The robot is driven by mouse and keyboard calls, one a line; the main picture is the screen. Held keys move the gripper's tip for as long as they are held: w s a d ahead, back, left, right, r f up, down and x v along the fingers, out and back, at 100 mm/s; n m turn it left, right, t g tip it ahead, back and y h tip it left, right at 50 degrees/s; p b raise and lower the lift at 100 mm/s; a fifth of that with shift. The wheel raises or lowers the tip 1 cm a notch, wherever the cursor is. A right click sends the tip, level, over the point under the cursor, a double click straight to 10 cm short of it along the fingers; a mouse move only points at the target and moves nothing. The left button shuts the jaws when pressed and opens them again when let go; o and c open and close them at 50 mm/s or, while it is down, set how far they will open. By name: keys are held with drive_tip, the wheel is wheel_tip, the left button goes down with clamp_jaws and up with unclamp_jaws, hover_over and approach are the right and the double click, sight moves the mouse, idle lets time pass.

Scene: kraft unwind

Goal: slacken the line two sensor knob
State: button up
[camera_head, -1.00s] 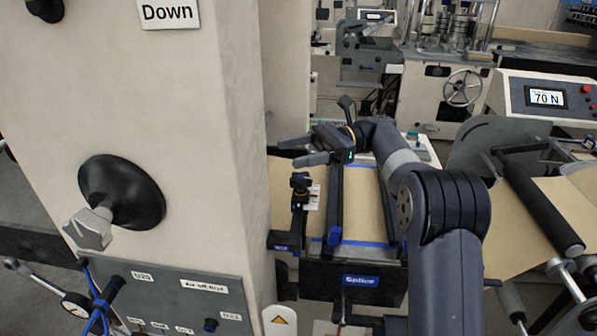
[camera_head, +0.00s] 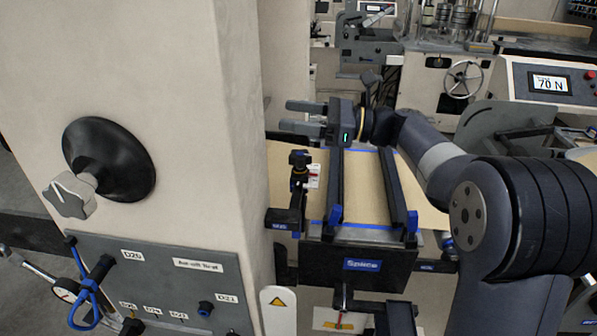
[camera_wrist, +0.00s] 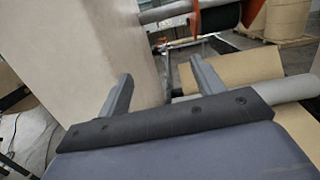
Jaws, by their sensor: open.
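A small black knob (camera_head: 298,158) tops a dark sensor bracket (camera_head: 298,185) at the left edge of the splice table. A white tag with red marks sits beside it. I cannot read whether it is the line two sensor. My gripper (camera_head: 287,116) is open and empty above and slightly left of this knob, apart from it, fingers pointing left toward the beige column. In the wrist view the open fingers (camera_wrist: 162,72) have nothing between them; the column is ahead on the left and the knob is not visible.
The beige column (camera_head: 215,130) stands close left of my fingertips. It carries a grey star knob (camera_head: 70,195) on a black round base. Below is a grey panel (camera_head: 160,270) with labelled ports. The splice table (camera_head: 362,264) holds brown web.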

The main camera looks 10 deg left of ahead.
sight(307, 164)
drive_tip(key=s+d+f+m+t+h+b, duration=0.1)
drive_tip(key=d+f+m+t+b, duration=0.1)
drive_tip(key=f+m+t, duration=0.1)
drive_tip(key=s+d+f+m+t+h+b, duration=0.2)
drive_tip(key=d+f+m+t, duration=0.1)
drive_tip(key=f+t, duration=0.1)
drive_tip(key=s+d+f+m+t+h+b, duration=0.1)
drive_tip(key=s+d+f+m+t+b, duration=0.1)
drive_tip(key=t, duration=0.3)
drive_tip(key=shift+s+d+f+m+h+b, duration=0.1)
drive_tip(key=shift+d+f+m+h+b, duration=0.4)
drive_tip(key=shift+f, duration=0.35)
drive_tip(key=shift+t, duration=0.4)
drive_tip(key=p+x, duration=0.1)
drive_tip(key=x, duration=0.9)
drive_tip(key=shift+w+a+p, duration=0.2)
drive_tip(key=shift+w+p, duration=0.05)
drive_tip(key=shift+p, duration=0.1)
drive_tip(key=shift+c, duration=0.5)
drive_tip(key=c, duration=0.8)
